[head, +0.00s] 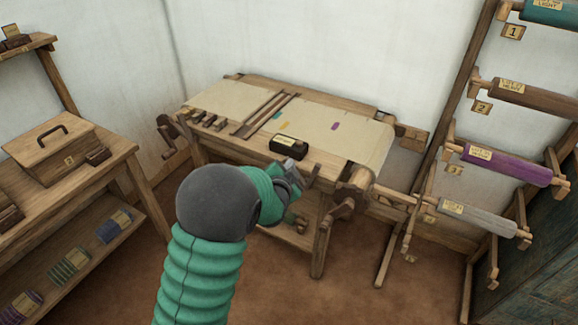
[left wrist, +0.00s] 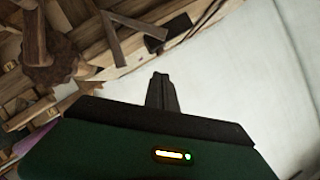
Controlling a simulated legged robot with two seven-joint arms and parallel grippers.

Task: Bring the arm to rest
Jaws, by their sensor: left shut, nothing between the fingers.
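My left arm reaches in from the bottom of the head view, with a green ribbed sleeve and a dark round joint. Its gripper (head: 306,176) is in front of the handloom (head: 237,85), close to the loom's front right edge in the picture. I cannot tell if it touches the wood. In the left wrist view the gripper's fingers (left wrist: 160,90) are together, with nothing between them. My right gripper is not in view.
A wooden table with a lidded box (head: 48,150) stands at left. A rack with labelled rolls, one purple (head: 505,164), stands at right. Brown floor (head: 340,295) is clear in front.

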